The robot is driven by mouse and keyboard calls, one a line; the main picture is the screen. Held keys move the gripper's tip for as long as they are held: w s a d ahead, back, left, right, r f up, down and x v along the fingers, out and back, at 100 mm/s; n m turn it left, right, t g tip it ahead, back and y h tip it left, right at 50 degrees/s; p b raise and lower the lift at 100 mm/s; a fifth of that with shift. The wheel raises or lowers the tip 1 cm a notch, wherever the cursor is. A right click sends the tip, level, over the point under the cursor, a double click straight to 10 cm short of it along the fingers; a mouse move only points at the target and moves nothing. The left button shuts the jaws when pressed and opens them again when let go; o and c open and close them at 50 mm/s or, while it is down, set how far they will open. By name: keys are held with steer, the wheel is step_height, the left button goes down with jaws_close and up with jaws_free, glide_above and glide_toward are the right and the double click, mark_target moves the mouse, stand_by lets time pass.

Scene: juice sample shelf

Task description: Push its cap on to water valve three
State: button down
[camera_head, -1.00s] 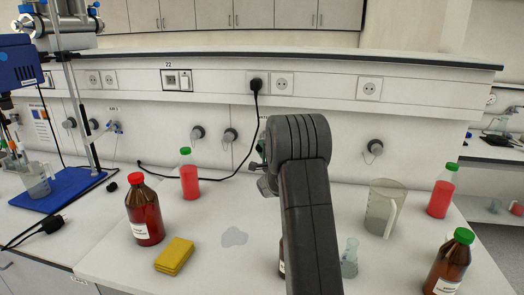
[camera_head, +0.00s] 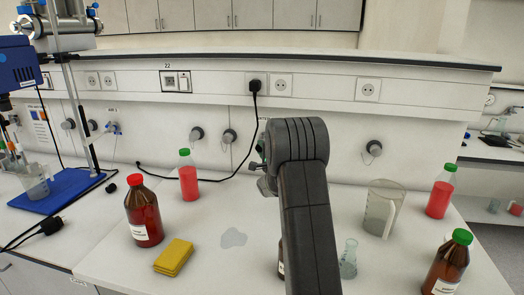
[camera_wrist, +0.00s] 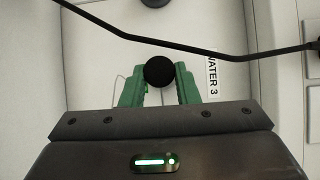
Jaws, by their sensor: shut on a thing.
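My gripper (camera_wrist: 160,88) has two green fingers shut on a dark round cap (camera_wrist: 159,71) in the wrist view. The label "WATER 3" (camera_wrist: 212,75) is on the white wall panel just right of the cap. Water valve three itself cannot be made out; the cap and fingers may cover it, and I cannot tell whether the cap touches it. In the head view my arm hides most of the gripper, with only a bit of green (camera_head: 261,146) showing near the wall panel.
A black cable (camera_head: 240,168) hangs from a wall socket and crosses the panel near my gripper. Other grey caps (camera_head: 229,135) sit on the panel. A brown bottle (camera_head: 144,214), a red-filled bottle (camera_head: 188,180), a yellow pad (camera_head: 174,257) and a beaker (camera_head: 380,212) stand on the bench.

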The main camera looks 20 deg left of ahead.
steer(key=shift+w+a+p, duration=0.15)
steer(key=shift+w+p, duration=0.15)
steer(key=shift+w, duration=0.4)
steer(key=c, duration=1)
jaws_free()
steer(key=shift+c, duration=0.2)
steer(key=b+v, duration=0.3)
steer(key=v, duration=1)
steer(key=shift+s+d, duration=0.25)
steer(key=shift+s, duration=0.05)
